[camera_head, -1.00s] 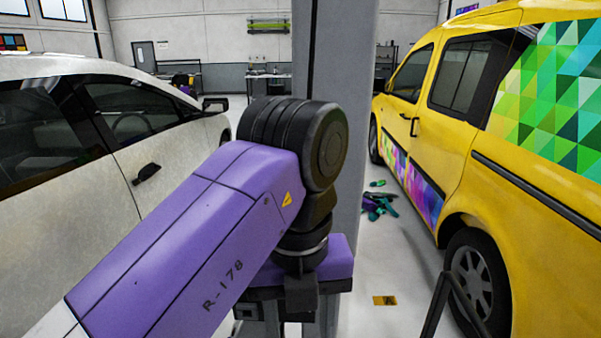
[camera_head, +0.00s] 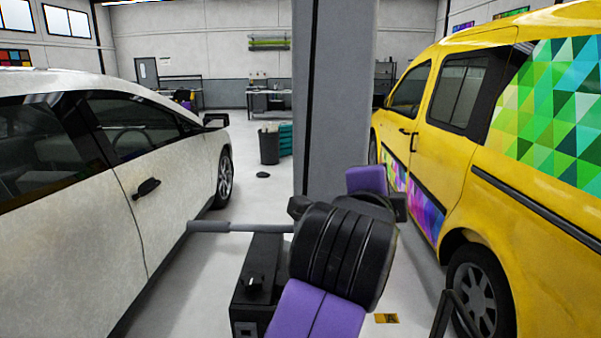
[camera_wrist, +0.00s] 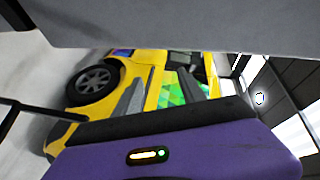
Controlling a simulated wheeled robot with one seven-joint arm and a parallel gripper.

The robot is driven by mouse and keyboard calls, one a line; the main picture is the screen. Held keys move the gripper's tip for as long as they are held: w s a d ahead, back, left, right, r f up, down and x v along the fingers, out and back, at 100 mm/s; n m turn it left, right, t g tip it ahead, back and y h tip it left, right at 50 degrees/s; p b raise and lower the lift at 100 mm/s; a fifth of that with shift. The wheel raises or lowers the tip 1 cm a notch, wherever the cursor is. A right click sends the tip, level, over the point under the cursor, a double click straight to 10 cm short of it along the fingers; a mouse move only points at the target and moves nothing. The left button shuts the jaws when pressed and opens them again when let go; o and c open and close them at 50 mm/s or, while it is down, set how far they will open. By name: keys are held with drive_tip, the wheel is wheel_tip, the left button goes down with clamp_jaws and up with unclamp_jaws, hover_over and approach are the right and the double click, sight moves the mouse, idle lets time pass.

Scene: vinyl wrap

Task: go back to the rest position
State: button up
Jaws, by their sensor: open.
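My gripper (camera_wrist: 165,80) shows in the wrist view as two grey fingers standing apart, with nothing seen between them. Behind the fingers that view shows the yellow van, turned on its side. In the head view my purple and black arm is folded low in the middle, in front of the grey pillar. The arm hides the gripper's fingers there.
A white car (camera_head: 165,190) stands on the left and a yellow van (camera_head: 455,150) with coloured wrap on the right. A grey pillar (camera_head: 332,100) rises between them. A dark bin (camera_head: 269,148) and a workbench (camera_head: 270,98) are farther back.

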drive_tip(key=s+d+f+n+y, duration=0.2)
drive_tip(key=s+f+n, duration=0.4)
drive_tip(key=s+f, duration=0.4)
drive_tip(key=s+d+f+n+y, duration=0.2)
drive_tip(key=s+f+n, duration=0.5)
drive_tip(key=s, duration=1.3)
drive_tip(key=s+d+f+n+y, duration=0.2)
drive_tip(key=s+f+n, duration=0.5)
drive_tip(key=s+f, duration=0.7)
drive_tip(key=shift+s+d+f, duration=0.2)
drive_tip(key=shift+s+d, duration=0.25)
drive_tip(key=shift+s, duration=0.5)
